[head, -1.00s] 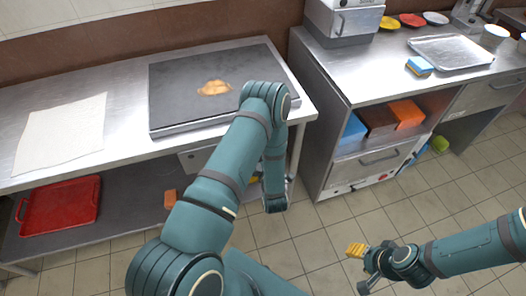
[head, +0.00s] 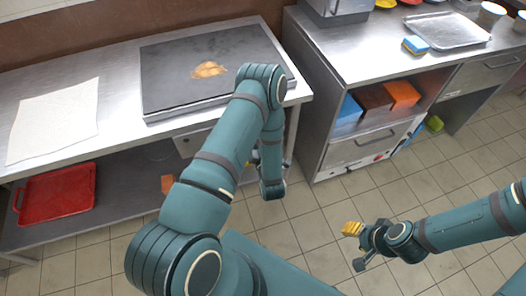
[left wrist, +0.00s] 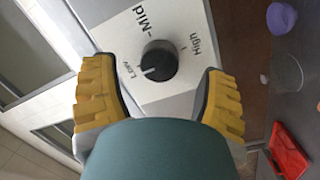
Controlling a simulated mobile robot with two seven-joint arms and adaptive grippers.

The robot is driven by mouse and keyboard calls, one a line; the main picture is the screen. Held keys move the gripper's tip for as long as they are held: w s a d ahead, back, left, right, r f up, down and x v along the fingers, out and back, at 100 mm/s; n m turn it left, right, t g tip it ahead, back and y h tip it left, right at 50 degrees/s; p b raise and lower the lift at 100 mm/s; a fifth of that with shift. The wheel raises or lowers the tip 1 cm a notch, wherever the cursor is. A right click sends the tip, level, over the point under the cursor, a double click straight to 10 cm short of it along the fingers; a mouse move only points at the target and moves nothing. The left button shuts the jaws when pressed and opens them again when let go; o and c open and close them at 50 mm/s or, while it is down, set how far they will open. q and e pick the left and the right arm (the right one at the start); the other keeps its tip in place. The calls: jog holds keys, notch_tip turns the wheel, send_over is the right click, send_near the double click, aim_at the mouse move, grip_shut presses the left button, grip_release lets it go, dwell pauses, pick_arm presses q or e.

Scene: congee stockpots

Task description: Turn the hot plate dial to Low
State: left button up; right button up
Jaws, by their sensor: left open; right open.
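The hot plate dial (left wrist: 160,62) is a round black knob on a white panel (left wrist: 165,100) marked Low, Mid and High in the left wrist view. Its white pointer mark lies on the side toward the Low label. My left gripper (left wrist: 157,72) is open, its yellow-padded fingers on either side of the dial; I cannot tell whether they touch it. In the head view my left arm mostly hides this gripper, below the counter's front edge. The dark hot plate (head: 165,85) has orange-brown food on it. My right gripper (head: 356,247) is open and empty above the floor.
The steel counter (head: 115,75) holds a white cloth (head: 55,120); a red tray (head: 57,195) lies on its lower shelf. A second steel counter (head: 345,80) stands at right, holding a metal tray (head: 447,31). Tiled floor lies clear between it and my right arm.

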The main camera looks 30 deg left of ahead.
pick_arm(q)
jog(key=v, duration=1)
notch_tip(320, 180, down, 5)
jog(key=w+d+m+g+h, duration=0.1)
jog(key=d+m+g+h, duration=0.1)
jog(key=m+g+h, duration=0.25)
jog(key=s+d+m+g+h, duration=0.3)
jog(key=d+m+h, duration=0.4)
jog(key=d+h, duration=0.1)
jog(key=shift+d+r+m+g+h, duration=0.35)
jog(key=shift+d+r, duration=0.05)
jog(key=shift+r, duration=0.1)
jog(key=s+d+r+m+g+h, duration=0.1)
jog(key=s+m, duration=0.1)
jog(key=s+d+r+m+g+h, duration=0.1)
jog(key=m, duration=0.1)
jog(key=s+d+r+m+g+h, duration=0.1)
jog(key=s+m, duration=0.1)
jog(key=shift+s+r, duration=0.1)
jog(key=shift+s, duration=0.3)
jog(key=shift+c, duration=0.3)
